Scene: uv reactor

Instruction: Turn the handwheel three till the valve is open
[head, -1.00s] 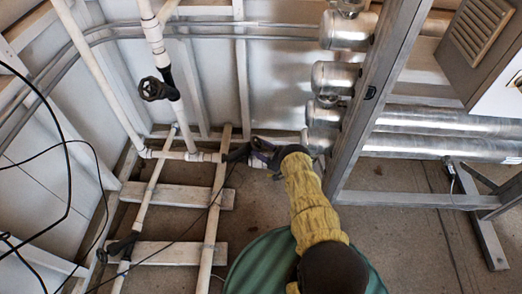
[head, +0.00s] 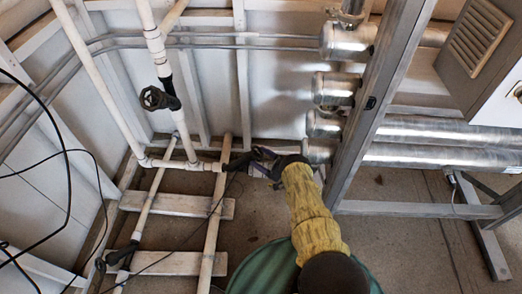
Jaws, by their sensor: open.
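A dark round handwheel (head: 158,98) sits on the upright white pipe (head: 156,48) at the upper left. A second dark valve part (head: 236,164) is on the low horizontal pipe, just left of my gripper. A third dark valve with a small wheel (head: 112,257) is at the lower left. No number shows, so I cannot tell which is handwheel three. My gripper (head: 257,158), at the end of the yellow-sleeved arm, is open beside the second valve part. The gripper partly hides this spot, and I cannot tell whether they touch.
Shiny metal cylinders and pipes (head: 440,133) run at the right behind a grey steel post (head: 367,105). A grey cabinet (head: 490,60) hangs at the upper right. Black cables (head: 66,150) loop at the left. White pipes and planks (head: 175,204) lie low over the floor.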

